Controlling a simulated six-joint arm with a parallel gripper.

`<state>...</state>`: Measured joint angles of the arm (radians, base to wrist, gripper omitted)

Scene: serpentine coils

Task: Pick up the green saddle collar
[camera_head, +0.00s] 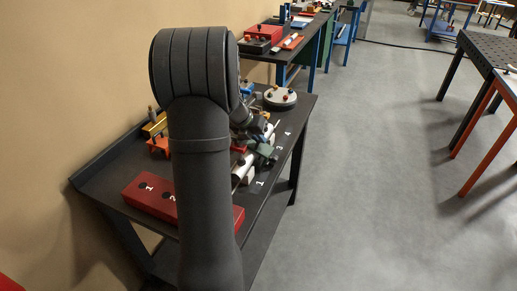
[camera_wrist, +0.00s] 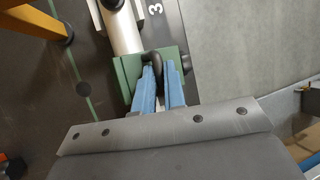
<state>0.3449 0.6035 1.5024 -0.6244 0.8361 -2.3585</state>
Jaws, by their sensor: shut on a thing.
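The green saddle collar (camera_wrist: 130,75) is in the upper middle of the wrist view, a green block with a black knob on top. It sits at the near end of a pale round bar (camera_wrist: 120,28); I cannot tell whether it still rests on the bar. My gripper (camera_wrist: 159,68) has two blue fingers shut on the collar, one on each side of its black knob. In the head view the green collar (camera_head: 266,151) shows small beside the pale bar (camera_head: 241,168). My own arm hides much of the bench there.
The dark bench (camera_head: 284,165) carries white numbers along its right edge. A red numbered block (camera_head: 148,192) lies at the front left, and a round grey-topped piece (camera_head: 279,97) stands at the back. An orange piece (camera_wrist: 40,20) is at the wrist view's upper left. Open floor lies right.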

